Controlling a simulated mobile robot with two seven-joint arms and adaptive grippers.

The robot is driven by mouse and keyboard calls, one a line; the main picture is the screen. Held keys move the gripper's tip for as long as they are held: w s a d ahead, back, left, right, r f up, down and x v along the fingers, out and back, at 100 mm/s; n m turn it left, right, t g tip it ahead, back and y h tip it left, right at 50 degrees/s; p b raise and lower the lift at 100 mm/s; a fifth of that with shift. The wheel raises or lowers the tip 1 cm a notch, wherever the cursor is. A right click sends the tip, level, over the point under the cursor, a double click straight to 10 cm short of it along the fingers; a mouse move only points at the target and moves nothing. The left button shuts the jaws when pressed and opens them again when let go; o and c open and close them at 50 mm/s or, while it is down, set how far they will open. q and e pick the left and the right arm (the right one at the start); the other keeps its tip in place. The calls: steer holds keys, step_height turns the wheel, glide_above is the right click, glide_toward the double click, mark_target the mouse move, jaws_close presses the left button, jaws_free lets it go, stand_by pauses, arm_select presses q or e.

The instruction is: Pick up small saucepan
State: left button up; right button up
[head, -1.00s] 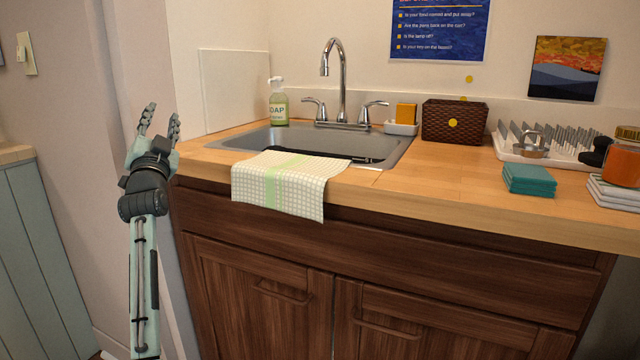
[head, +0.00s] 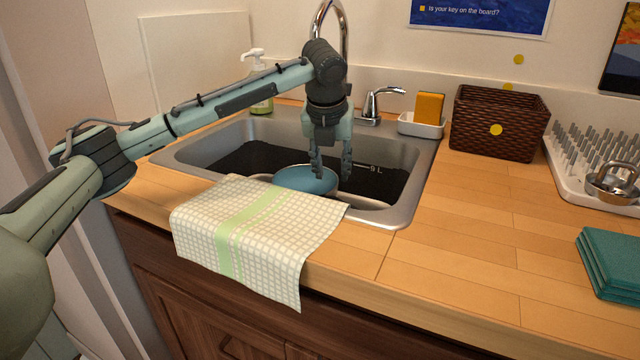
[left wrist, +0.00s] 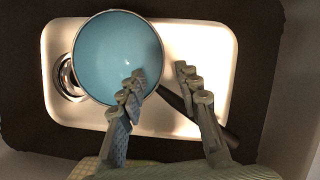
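A round blue pan (head: 306,180) sits low in the sink, partly hidden by the sink's front edge and the towel. In the left wrist view the blue pan (left wrist: 117,57) shows from above, with a dark handle (left wrist: 231,138) running to the lower right. My left gripper (head: 331,176) points down into the sink at the pan's right side. In the left wrist view its fingers (left wrist: 162,80) are apart, one over the pan's rim and one over the handle side. Nothing is seen gripped, and contact cannot be told. My right gripper is not in view.
The metal sink (head: 411,203) has a raised rim, with a checked towel (head: 250,230) over its front edge. The faucet (head: 345,30) stands close behind my left gripper. A soap bottle (head: 261,98), sponge holder (head: 421,125), woven basket (head: 497,122) and dish rack (head: 590,172) stand around it.

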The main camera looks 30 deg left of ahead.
mark_target(335, 187)
arm_select(q)
steer(key=x, duration=0.7)
steer(key=shift+s+d+f, duration=0.2)
steer(key=shift+f, duration=0.15)
jaws_close()
steer(key=shift+r, duration=0.2)
